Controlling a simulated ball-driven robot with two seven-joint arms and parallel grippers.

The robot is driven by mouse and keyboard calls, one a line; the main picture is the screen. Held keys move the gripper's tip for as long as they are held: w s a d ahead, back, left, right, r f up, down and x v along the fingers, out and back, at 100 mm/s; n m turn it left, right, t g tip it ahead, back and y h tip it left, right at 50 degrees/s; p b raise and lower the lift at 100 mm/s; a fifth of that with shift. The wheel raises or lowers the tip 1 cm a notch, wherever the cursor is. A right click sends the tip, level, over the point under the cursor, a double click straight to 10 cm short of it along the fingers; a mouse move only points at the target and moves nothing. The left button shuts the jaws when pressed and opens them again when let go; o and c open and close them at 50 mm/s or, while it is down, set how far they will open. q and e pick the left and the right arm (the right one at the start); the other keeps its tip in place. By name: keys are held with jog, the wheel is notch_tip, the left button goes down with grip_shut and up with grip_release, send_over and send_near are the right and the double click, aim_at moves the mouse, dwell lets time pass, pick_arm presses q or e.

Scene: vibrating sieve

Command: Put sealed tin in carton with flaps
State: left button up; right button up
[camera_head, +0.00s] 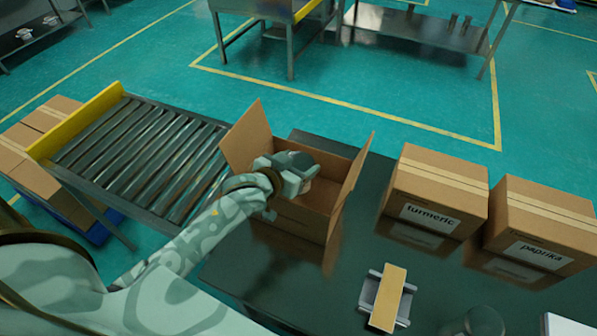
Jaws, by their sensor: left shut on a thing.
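The carton with flaps (297,223) stands open on the dark table, its left and right flaps raised. My left arm reaches in from the left, and my left gripper (302,184) is at the carton's opening, above its inside. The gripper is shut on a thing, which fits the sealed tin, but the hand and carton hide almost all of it. I cannot tell if it touches the carton floor. My right gripper is not in view.
Closed cartons marked turmeric (432,200) and paprika (538,232) stand right of the open carton. A tan block on a grey holder (388,298) lies in front. A roller conveyor (145,150) is at left. A rounded dark object (484,321) shows at the bottom edge.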

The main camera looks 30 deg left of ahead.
pick_arm(q)
jog(key=shift+f, duration=0.8)
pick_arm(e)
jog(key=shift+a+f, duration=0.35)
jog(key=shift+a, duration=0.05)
pick_arm(q)
jog(key=shift+f, duration=0.6)
jog(key=o, duration=1.1)
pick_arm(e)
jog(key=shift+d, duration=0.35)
